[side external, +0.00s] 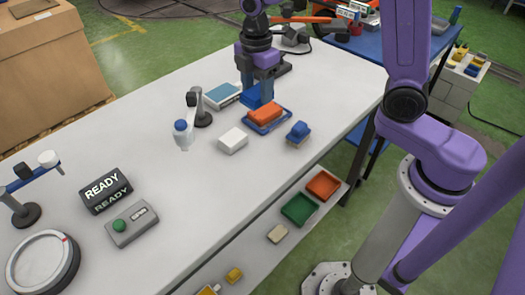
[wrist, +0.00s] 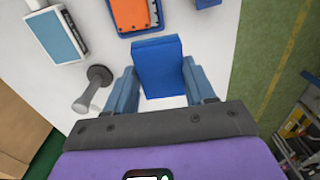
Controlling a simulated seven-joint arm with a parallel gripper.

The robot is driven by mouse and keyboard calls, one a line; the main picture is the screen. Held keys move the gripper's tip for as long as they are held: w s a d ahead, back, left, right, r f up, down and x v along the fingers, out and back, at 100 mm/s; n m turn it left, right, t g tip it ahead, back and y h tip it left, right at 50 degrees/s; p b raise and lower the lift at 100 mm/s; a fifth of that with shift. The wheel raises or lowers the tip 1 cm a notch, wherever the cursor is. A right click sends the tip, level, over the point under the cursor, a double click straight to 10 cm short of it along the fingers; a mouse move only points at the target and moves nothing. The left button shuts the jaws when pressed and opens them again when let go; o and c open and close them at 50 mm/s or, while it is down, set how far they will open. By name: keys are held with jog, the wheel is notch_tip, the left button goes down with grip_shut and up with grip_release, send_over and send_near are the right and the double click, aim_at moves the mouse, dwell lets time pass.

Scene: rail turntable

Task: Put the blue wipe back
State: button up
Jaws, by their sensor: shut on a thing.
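The blue wipe (side external: 251,97) is a flat blue block between the fingers of my gripper (side external: 258,88). The wrist view shows the same wipe (wrist: 160,68) gripped between the two blue-grey fingers (wrist: 160,82). I cannot tell whether it touches the table. An orange wipe (side external: 265,112) lies on a blue tray (side external: 262,128) just in front of it in the side view. In the wrist view the orange wipe (wrist: 130,14) and the tray's rim (wrist: 139,33) lie beyond the blue wipe, apart from it.
A blue-topped brush-like item (side external: 298,131), a white block (side external: 233,140), a blue-and-white box (side external: 222,95) and a dark-based stand (side external: 202,118) with a bottle (side external: 182,135) surround the tray. Green (side external: 299,209) and red (side external: 323,185) bins sit below the front edge.

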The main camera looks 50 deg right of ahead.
jog(key=s, duration=2)
jog(key=w+a+f, duration=0.2)
jog(key=w, duration=0.2)
jog(key=w+a+f, duration=0.1)
jog(key=w+f, duration=0.2)
jog(key=w, duration=0.1)
jog(key=w+a+f, duration=0.2)
jog(key=w+f, duration=0.1)
jog(key=shift+w+a+f, duration=0.2)
jog(key=shift+w+a, duration=0.15)
jog(key=shift+w, duration=0.05)
jog(key=shift+w+a+f, duration=0.1)
jog(key=shift+w+f, duration=0.15)
jog(key=shift+f, duration=1.65)
